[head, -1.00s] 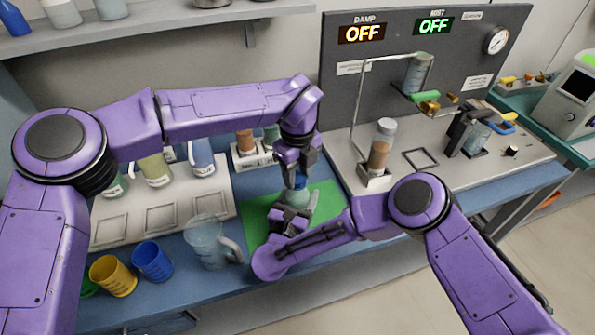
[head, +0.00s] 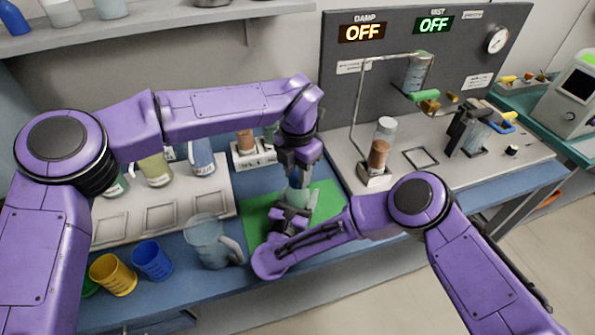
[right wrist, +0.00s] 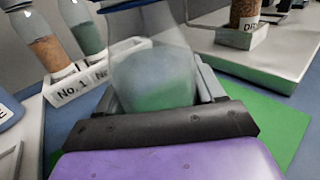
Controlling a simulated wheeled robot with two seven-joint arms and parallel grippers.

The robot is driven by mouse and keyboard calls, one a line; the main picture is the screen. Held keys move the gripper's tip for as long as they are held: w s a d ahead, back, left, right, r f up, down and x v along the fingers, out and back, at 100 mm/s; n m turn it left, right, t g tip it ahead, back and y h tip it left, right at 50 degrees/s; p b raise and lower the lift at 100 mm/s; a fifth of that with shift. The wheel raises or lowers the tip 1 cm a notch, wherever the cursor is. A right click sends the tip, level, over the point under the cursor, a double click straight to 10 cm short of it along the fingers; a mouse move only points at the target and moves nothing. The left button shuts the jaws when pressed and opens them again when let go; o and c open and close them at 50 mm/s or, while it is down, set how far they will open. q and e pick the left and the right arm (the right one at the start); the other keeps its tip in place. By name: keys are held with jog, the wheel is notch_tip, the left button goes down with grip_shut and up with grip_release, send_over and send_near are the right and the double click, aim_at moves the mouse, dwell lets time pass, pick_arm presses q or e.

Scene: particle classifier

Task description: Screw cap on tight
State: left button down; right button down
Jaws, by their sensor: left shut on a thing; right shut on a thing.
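A clear bottle (head: 297,196) with pale greenish contents stands upright over the green mat (head: 325,203). It fills the middle of the right wrist view (right wrist: 152,70). My right gripper (head: 292,217) is shut around the bottle's lower body from the front. My left gripper (head: 298,172) points down from above and is shut at the bottle's top. A dark blue edge, seemingly the cap (right wrist: 122,5), shows at the bottle's mouth in the right wrist view. The left fingers and the picture edge hide most of the cap, so I cannot tell how tightly it sits.
A clear jug (head: 207,245) stands left of the mat, with yellow (head: 112,275) and blue (head: 152,261) cups beside it. A white rack (right wrist: 92,85) with filled tubes stands behind. A holder with a brown-filled tube (head: 379,155) is on the right. Both panel displays read OFF.

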pick_arm(q)
jog(key=m, duration=0.4)
jog(key=shift+m, duration=0.4)
jog(key=c, duration=0.8)
grip_release()
jog(key=shift+o, duration=0.2)
